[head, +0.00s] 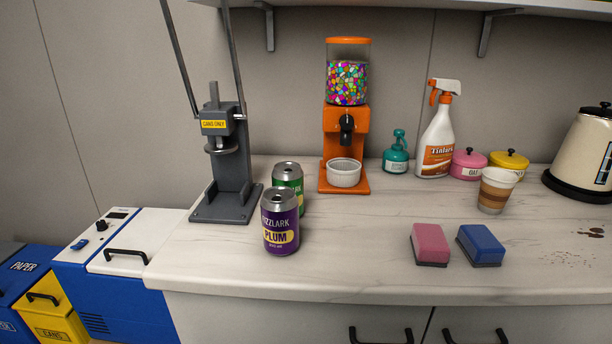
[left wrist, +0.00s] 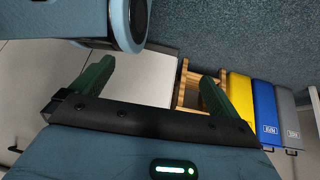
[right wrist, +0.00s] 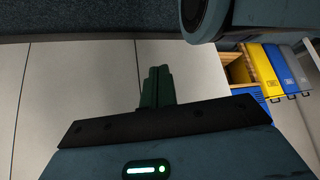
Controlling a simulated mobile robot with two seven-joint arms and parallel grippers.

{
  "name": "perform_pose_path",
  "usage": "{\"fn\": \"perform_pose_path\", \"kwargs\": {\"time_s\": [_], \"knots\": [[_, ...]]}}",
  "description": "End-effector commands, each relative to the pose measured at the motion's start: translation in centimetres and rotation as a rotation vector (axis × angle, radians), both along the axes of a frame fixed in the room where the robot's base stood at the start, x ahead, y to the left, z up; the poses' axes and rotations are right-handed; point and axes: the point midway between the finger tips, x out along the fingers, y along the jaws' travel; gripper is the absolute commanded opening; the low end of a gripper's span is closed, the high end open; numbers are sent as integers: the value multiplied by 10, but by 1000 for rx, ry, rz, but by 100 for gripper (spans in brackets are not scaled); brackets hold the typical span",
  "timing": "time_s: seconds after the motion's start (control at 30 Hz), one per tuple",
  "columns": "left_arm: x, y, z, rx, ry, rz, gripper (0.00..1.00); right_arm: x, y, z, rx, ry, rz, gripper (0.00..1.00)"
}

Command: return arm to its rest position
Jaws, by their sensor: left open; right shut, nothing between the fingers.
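My left gripper (left wrist: 152,84) shows in the left wrist view with its two green fingers wide apart and nothing between them. My right gripper (right wrist: 157,72) shows in the right wrist view with its green fingers together and nothing held. Neither gripper shows in the head view, so both are away from the counter (head: 350,278). Behind the left fingers are a pale panel and a wooden frame (left wrist: 188,88). Behind the right fingers is a pale panelled surface (right wrist: 85,85).
Bins (head: 52,315) stand at lower left.

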Motion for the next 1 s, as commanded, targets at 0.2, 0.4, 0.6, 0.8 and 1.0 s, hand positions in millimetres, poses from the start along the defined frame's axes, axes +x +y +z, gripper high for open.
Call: {"fn": "perform_pose_path", "kwargs": {"time_s": [0.2, 0.4, 0.6, 0.8, 1.0], "knots": [[8, 0, 29, -1, -24, 3, 100, -19, 7, 27, 38, 69, -54, 0], [11, -1, 64, -7, -44, 12, 100, -17, 6, 60, 36, 51, -53, 0], [18, -1, 111, -7, -75, 18, 100, -3, 5, 110, 37, 3, -55, 0], [44, 0, 165, -9, -162, 21, 100, 23, 4, 163, 39, -82, -57, 0], [59, 1, 193, -8, -215, 22, 100, 41, 3, 192, 41, -140, -57, 0]]}}
